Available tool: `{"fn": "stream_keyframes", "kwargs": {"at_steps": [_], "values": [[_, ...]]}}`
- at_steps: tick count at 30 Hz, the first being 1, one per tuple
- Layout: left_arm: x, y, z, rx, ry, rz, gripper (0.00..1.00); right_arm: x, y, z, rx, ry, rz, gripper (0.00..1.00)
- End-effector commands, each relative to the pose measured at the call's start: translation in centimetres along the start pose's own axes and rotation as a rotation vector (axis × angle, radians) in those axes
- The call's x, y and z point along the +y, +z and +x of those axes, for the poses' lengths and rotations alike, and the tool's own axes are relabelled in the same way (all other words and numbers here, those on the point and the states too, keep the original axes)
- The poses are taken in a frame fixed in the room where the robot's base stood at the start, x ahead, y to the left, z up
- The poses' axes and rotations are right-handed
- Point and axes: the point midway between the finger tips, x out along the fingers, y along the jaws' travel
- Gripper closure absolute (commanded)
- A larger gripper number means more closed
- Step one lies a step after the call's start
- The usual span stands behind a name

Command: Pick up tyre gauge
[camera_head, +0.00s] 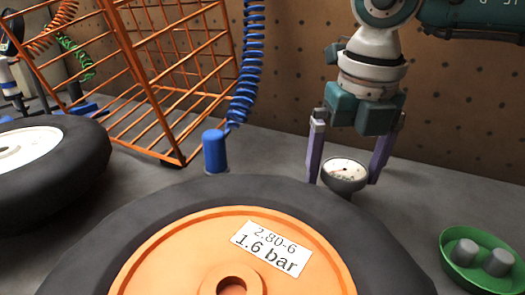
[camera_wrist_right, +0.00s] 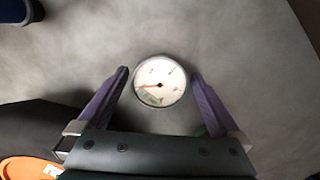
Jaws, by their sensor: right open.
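The tyre gauge (camera_head: 345,174) has a round white dial with a dark rim and stands on the grey bench, just behind the large tyre. Its lower part is hidden by the tyre in the head view. My right gripper (camera_head: 342,182) is open, with one purple finger on each side of the gauge. In the right wrist view the gauge dial (camera_wrist_right: 160,81) lies between the fingertips of the gripper (camera_wrist_right: 160,76), with a visible gap on both sides. My left gripper does not show in either view.
A large tyre (camera_head: 205,194) with an orange hub fills the front. Another tyre (camera_head: 85,142) lies at left. A blue cylinder (camera_head: 214,152) with a coiled hose (camera_head: 246,70), an orange wire basket (camera_head: 170,100) and a green bowl (camera_head: 452,270) with grey pieces stand around. Bare bench lies right of the gauge.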

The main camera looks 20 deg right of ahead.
Motion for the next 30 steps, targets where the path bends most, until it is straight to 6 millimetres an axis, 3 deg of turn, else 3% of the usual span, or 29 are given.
{"fn": "stream_keyframes", "kwargs": {"at_steps": [2, 23, 30], "values": [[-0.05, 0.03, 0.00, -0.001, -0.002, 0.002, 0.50, 0.01, 0.00, -0.02, 0.000, 0.000, 0.000, 0.03], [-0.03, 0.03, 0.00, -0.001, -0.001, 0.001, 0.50, 0.02, 0.01, -0.07, 0.000, 0.001, 0.000, 0.82], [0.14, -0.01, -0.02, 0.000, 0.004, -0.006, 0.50, 0.03, 0.04, -0.14, -0.001, 0.001, 0.000, 0.84]]}}
